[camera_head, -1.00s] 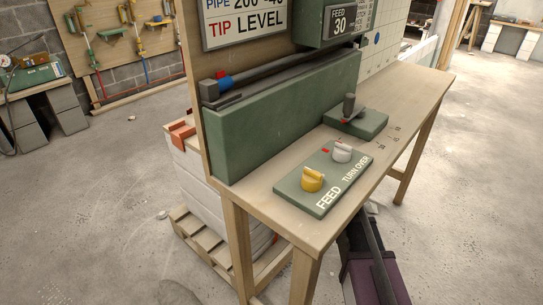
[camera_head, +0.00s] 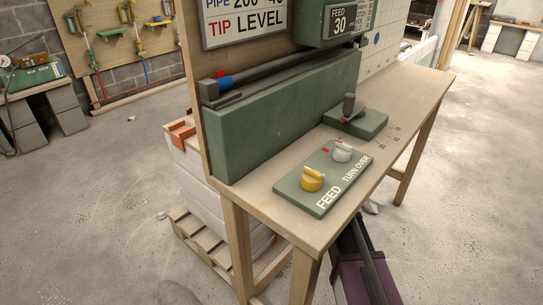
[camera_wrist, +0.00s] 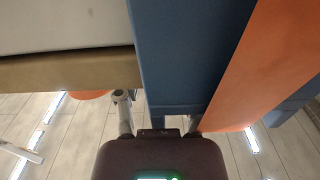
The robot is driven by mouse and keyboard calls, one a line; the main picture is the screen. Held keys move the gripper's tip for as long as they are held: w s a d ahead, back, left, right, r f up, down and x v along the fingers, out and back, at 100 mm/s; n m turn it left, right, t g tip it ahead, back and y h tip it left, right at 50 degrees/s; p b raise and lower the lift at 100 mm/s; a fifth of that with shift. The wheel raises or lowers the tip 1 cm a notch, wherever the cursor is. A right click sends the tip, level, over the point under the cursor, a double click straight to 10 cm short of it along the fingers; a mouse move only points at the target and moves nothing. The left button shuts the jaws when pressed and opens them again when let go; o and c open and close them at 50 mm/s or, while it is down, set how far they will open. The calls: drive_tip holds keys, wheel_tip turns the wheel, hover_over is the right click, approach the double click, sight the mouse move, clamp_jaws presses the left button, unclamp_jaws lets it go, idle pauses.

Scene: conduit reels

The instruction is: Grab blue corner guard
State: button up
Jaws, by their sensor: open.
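In the wrist view a broad blue upright piece (camera_wrist: 185,55) runs down from the top edge and ends between and beyond my fingers. It may be the blue corner guard, but I cannot tell for sure. My gripper (camera_wrist: 159,115) is open, one finger on each side of the blue piece's lower end in the picture. I cannot tell whether either finger touches it. A wide orange piece (camera_wrist: 262,65) slants along its right side. In the head view my gripper is not visible, and I make out no blue corner guard there.
A wooden bench (camera_head: 408,90) carries a green panel with two knobs (camera_head: 322,178). A white stack (camera_head: 196,175) with an orange corner piece (camera_head: 181,132) stands on a pallet (camera_head: 196,238) behind the bench's left end. Concrete floor (camera_head: 95,215) is open at the left.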

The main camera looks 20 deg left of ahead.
idle(0.3)
clamp_jaws()
drive_tip(key=shift+r, duration=0.1)
